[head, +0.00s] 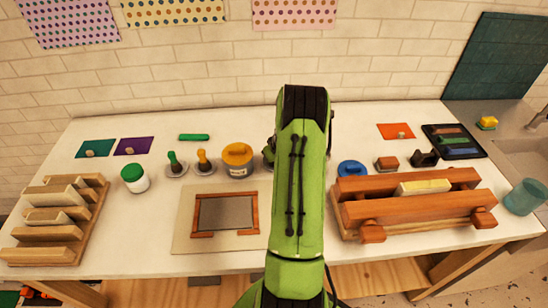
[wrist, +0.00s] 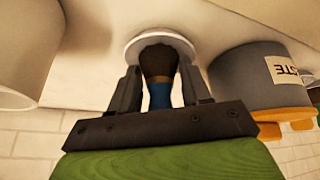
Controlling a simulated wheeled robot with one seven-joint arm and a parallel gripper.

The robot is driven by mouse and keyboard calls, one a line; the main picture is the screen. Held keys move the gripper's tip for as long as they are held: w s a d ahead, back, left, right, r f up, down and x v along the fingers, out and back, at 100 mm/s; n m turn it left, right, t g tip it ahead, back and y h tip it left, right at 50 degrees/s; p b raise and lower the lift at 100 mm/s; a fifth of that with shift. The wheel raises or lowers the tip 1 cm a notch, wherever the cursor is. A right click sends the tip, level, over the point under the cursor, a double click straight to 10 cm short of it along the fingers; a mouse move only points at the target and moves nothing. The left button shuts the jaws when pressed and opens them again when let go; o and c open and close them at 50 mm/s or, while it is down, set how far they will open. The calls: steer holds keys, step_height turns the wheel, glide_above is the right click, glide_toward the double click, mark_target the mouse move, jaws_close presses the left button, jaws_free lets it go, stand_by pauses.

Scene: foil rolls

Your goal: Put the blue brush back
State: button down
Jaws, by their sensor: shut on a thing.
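The blue brush shows in the wrist view, with a blue handle (wrist: 159,96) and a dark brown end (wrist: 158,65). My gripper (wrist: 160,82) is shut on it, one dark finger at each side. The brush's brown end is at a white round saucer (wrist: 133,46); I cannot tell whether it touches it. Two similar brushes, green (head: 173,160) and orange (head: 203,158), stand on white saucers to the left.
A grey paste tub (head: 237,168) with a yellow lid stands close beside the gripper; it shows in the wrist view too (wrist: 245,76). A white container (wrist: 25,50) is on the other side. A framed screen (head: 225,212) and a wooden press (head: 410,208) lie nearer the front.

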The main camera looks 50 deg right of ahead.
steer(key=shift+c, duration=2.2)
jaws_free()
steer(key=shift+f, duration=0.1)
